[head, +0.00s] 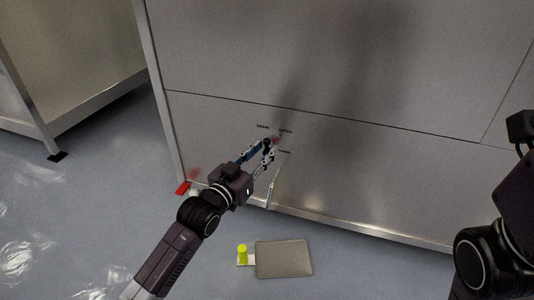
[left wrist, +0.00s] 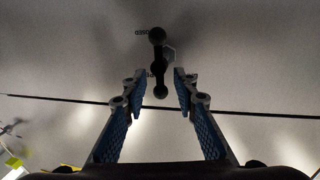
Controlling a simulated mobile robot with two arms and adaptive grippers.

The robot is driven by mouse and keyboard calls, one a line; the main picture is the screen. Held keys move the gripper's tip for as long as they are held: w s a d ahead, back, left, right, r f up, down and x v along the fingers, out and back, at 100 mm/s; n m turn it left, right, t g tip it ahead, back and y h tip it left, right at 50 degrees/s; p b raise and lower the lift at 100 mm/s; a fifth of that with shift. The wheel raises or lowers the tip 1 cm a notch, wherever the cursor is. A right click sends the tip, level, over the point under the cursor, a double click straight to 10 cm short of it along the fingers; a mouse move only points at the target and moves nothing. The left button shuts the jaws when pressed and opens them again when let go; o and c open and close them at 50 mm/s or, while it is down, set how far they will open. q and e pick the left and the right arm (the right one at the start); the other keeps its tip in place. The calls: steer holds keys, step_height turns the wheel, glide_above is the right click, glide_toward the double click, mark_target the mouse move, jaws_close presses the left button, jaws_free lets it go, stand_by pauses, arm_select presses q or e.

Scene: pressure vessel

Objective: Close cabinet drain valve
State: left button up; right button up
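The drain valve handle (head: 267,143) is small and black, on the lower panel of the grey metal cabinet (head: 330,165). Small labels are printed around it, one seemingly reading OPEN (head: 285,131). In the left wrist view the valve handle (left wrist: 158,62) is a short bar with round knobs, lying nearly upright in the picture. My left gripper (head: 264,152) is at the handle, open. In the left wrist view its blue-padded fingers (left wrist: 160,88) stand apart on either side of the handle's lower knob, with gaps visible. My right gripper is not clearly in view.
A pale curved tube (head: 273,188) hangs below the valve. Another metal cabinet (head: 75,50) stands left, across open floor.

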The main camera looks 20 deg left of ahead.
arm_select(q)
steer(key=shift+b+x, duration=0.4)
steer(key=shift+x, duration=0.75)
jaws_close()
